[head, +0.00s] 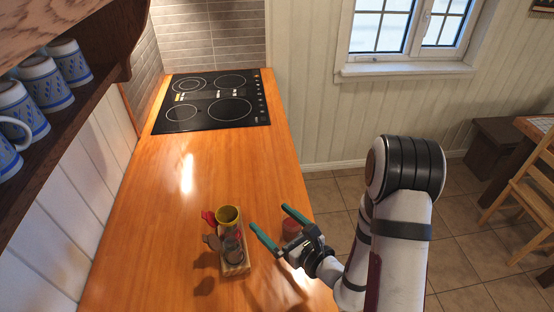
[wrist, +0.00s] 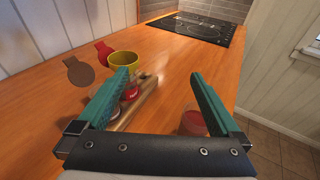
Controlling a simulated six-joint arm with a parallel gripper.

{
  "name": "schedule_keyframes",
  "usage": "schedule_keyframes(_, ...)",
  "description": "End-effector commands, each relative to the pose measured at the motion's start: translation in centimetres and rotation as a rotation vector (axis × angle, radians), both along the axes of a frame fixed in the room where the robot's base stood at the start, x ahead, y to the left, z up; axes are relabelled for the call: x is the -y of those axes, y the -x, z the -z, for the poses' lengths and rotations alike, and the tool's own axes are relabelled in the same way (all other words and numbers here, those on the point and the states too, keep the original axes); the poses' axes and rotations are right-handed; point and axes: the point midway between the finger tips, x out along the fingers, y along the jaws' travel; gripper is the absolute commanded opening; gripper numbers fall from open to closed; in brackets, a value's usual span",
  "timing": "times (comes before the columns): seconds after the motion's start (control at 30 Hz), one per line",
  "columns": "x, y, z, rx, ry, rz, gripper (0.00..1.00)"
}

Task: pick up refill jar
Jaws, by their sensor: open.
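A small clear jar with red contents (head: 291,226) stands alone on the wooden counter, right of the tray; I take it as the refill jar. In the wrist view the jar (wrist: 194,122) shows beside the right finger, which hides part of it. My gripper (head: 268,217) is open and empty, its fingers pointing toward the stove over the counter. In the wrist view the gap between the fingertips (wrist: 158,76) is empty. The wooden tray (head: 240,268) is left of my gripper and holds a yellow cup (head: 228,214) and glass jars.
Red (wrist: 103,52) and brown (wrist: 77,71) round-ended utensils stick out left of the tray. A black stovetop (head: 212,100) lies at the far end. A shelf with blue-white mugs (head: 45,82) hangs at left. The counter between tray and stove is clear.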

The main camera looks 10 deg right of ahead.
Motion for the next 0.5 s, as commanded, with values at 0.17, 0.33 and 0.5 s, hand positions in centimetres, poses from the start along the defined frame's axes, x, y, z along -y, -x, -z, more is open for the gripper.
schedule_keyframes(0.17,6.4,1.1,8.9,-0.162,0.073,0.311,1.0)
schedule_keyframes(0.33,6.3,0.2,10.7,-0.181,0.094,0.321,1.0)
schedule_keyframes(0.5,5.6,-2.9,11.9,-0.179,0.092,0.318,1.0)
